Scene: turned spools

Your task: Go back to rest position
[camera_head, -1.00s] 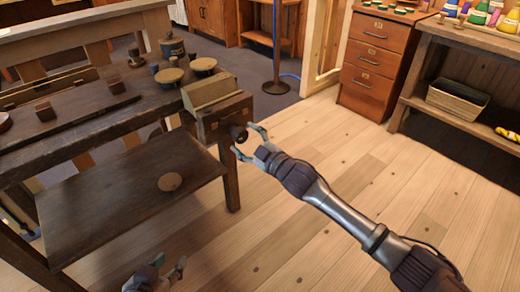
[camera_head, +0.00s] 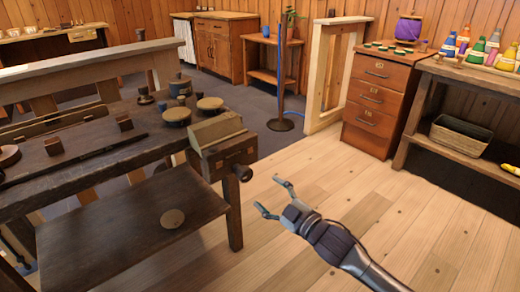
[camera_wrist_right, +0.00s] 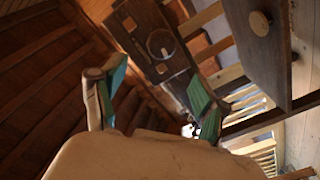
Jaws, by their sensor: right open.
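My right gripper (camera_head: 272,198) is open and empty over the wooden floor in the head view, to the right of the dark workbench (camera_head: 65,190). My left gripper does not show in either view now.
The bench's vise (camera_head: 218,145) juts out near my right gripper. Round-topped spools (camera_head: 210,104) stand on the bench, and a disc (camera_head: 172,218) lies on its lower shelf. A drawer cabinet (camera_head: 375,100) and a shelf table (camera_head: 465,88) stand behind. The floor on the right is clear.

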